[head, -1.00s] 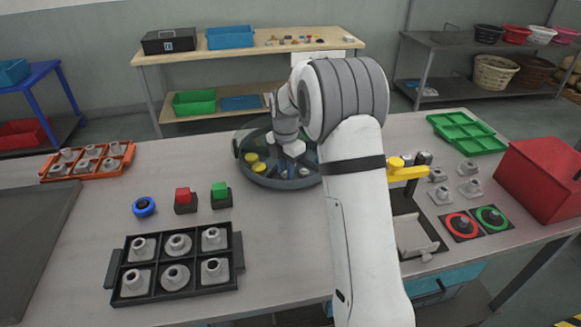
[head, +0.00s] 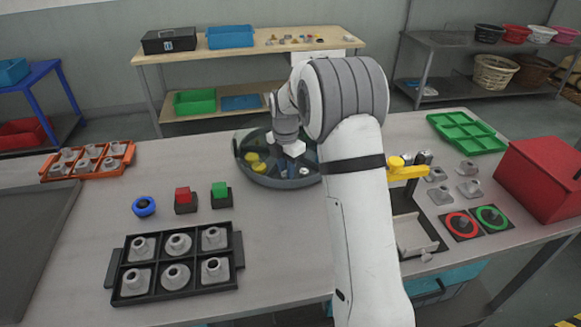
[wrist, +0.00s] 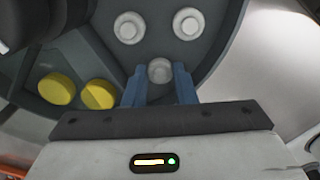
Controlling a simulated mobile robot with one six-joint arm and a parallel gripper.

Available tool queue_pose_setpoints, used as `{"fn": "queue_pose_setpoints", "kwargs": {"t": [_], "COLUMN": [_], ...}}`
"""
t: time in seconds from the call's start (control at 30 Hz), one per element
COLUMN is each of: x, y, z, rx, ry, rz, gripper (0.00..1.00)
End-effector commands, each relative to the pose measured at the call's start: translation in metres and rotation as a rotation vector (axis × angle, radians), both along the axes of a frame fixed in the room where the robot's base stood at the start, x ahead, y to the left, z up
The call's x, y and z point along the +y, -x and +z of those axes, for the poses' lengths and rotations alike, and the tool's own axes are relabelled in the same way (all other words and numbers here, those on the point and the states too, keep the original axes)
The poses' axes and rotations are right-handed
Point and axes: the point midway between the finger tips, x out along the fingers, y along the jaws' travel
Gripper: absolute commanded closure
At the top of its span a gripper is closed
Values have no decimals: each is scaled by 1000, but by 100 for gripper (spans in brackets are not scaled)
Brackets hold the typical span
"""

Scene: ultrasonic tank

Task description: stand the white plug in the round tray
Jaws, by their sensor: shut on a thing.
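The round grey tray (head: 262,181) stands on the bench, partly behind my arm, and is divided into compartments; its floor also fills much of the wrist view (wrist: 215,70). My gripper (wrist: 159,76) reaches down into the tray with its blue fingers shut on a white plug (wrist: 159,68). The plug's round end faces the camera, in the same compartment as two other white plugs (wrist: 130,27) (wrist: 187,24). I cannot tell whether the held plug touches the tray floor. Two yellow plugs (wrist: 57,88) (wrist: 97,93) stand in the compartment to the left, past a divider.
A black rack (head: 127,270) with several grey parts stands at the front left. Red (head: 184,196) and green (head: 219,190) button blocks stand left of the tray. A yellow-topped fixture (head: 405,170) stands right of my arm, near a red bin (head: 540,180).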

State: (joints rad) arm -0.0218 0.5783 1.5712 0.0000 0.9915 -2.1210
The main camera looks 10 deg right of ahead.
Motion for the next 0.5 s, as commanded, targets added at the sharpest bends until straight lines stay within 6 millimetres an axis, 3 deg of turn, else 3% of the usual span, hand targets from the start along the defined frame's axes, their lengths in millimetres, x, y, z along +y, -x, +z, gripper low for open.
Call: {"fn": "queue_pose_setpoints", "kwargs": {"t": [0.03,0.07,0.1,0.37,0.5], "x": [0,0,0,0,0], "y": [0,0,0,0,0], "z": [0,0,-1,0,0], "rx": [1,1,1,1,0], "ry": [1,1,1,1,0], "rz": [0,0,0,0,0], "gripper": [96,75,72,50,50]}}
